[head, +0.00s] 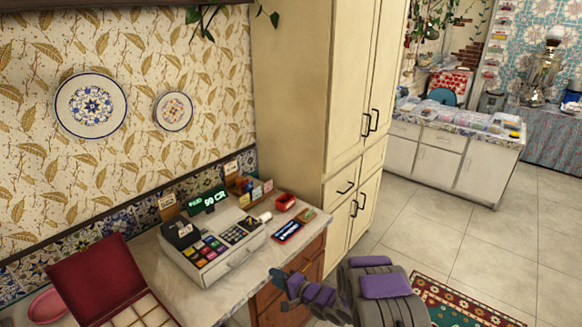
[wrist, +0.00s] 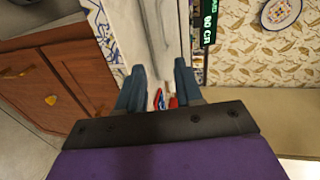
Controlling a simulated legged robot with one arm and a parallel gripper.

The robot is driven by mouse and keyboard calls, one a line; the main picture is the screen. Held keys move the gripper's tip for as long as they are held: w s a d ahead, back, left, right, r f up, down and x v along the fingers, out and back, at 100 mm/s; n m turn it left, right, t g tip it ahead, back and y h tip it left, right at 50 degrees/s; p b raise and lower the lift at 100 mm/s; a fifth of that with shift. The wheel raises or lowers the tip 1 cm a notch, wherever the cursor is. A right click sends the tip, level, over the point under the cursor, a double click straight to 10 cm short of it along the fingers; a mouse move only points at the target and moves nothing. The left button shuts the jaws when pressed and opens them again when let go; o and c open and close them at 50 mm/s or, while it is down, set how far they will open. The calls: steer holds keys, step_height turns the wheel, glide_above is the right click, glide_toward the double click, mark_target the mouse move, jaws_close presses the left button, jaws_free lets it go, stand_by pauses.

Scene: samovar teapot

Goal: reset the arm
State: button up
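My arm, grey with purple covers, shows at the bottom of the head view. My gripper (head: 278,275) is beside the front right of the counter there. In the wrist view my gripper (wrist: 159,72) has its two dark blue fingers apart, with nothing held between them. The counter (wrist: 160,30) shows beyond the fingers. Small red and blue items on it show in the gap, in the background. The samovar (head: 541,72) stands far off at the upper right of the head view.
The counter (head: 213,300) holds a cash register (head: 212,250), a red stapler-like item (head: 285,201) and an open red box (head: 95,280). A tall cream cabinet (head: 300,100) stands behind it. Open tiled floor (head: 455,225) and a patterned rug (head: 455,305) lie to the right.

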steer(key=w+d+r+n+h, duration=0.2)
steer(key=d+r+h, duration=0.7)
steer(key=d, duration=0.5)
steer(key=s+d+r+g+h+b, duration=0.2)
steer(key=s+d+r+h, duration=0.2)
steer(key=s+d+r, duration=0.5)
steer(key=s+d+r+n+g+h, duration=0.1)
steer(key=s+r+g, duration=0.1)
steer(key=s, duration=0.7)
steer(key=s+d+r+n+g, duration=0.1)
steer(key=s+d+r+g, duration=0.1)
steer(key=s, duration=0.7)
steer(key=s+a+r+n+g+y, duration=0.1)
steer(key=s+a+g, duration=0.1)
steer(key=s, duration=1.1)
steer(key=s+a+r+n+g+y+b, duration=0.1)
steer(key=s+a+r+n+g, duration=0.1)
steer(key=s, duration=1.1)
steer(key=shift+a+g, duration=0.7)
